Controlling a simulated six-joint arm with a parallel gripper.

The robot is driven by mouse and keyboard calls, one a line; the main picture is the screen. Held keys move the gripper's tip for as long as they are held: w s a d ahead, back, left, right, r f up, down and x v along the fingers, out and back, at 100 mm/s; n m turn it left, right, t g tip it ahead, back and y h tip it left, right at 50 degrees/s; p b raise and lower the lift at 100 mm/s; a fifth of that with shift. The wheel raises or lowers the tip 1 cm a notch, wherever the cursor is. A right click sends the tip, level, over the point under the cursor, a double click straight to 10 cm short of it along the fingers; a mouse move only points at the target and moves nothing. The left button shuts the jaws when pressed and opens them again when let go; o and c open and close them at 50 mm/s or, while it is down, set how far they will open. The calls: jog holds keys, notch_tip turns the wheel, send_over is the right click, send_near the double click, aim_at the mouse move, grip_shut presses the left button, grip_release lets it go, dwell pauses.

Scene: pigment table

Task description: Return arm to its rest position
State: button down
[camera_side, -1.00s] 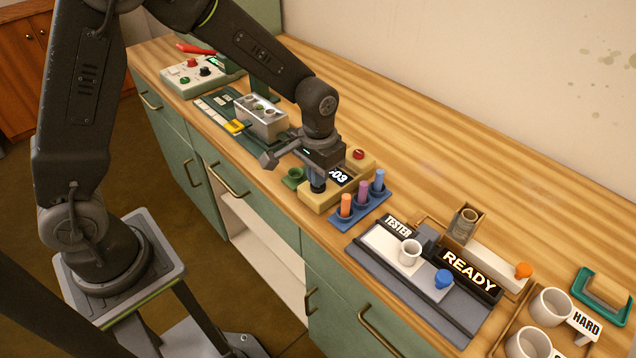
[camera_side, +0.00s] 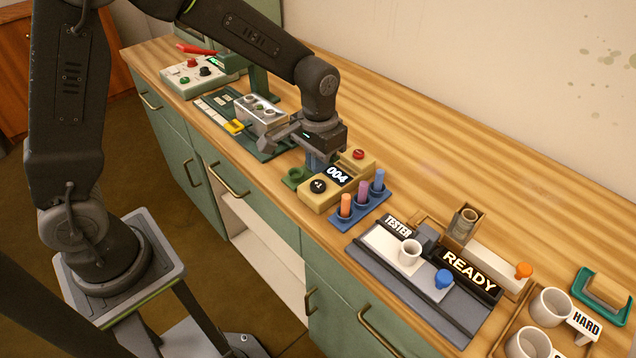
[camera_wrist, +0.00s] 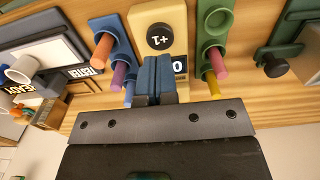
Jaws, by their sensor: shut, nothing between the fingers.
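My gripper (camera_side: 314,165) hangs just above the yellow counter box (camera_side: 318,201), over its back left side. In the wrist view its two blue fingers (camera_wrist: 155,70) are together with nothing between them. The black "+1" button (camera_side: 318,186) on the counter is uncovered, and it also shows in the wrist view (camera_wrist: 160,37) beyond the fingertips. In the wrist view the fingers cover part of the display.
A blue rack (camera_side: 345,222) with three coloured pegs stands right of the counter, and a green rack (camera_side: 293,178) stands left. The tester (camera_side: 467,312), showing READY, is farther right. A metal block (camera_side: 262,121) is farther left. The bench behind is clear.

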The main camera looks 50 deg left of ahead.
jog(key=shift+r, duration=0.65)
jog(key=shift+s+a+r, duration=0.1)
jog(key=shift+s+r, duration=0.05)
jog(key=shift+r, duration=0.2)
jog(key=s+a+r+t, duration=0.2)
jog(key=s+r, duration=0.4)
jog(key=s, duration=0.3)
jog(key=s+a+r+t, duration=0.2)
jog(key=s+r+t, duration=0.1)
jog(key=s+r, duration=0.4)
jog(key=shift+s+a+t, duration=0.3)
jog(key=shift+s, duration=0.9)
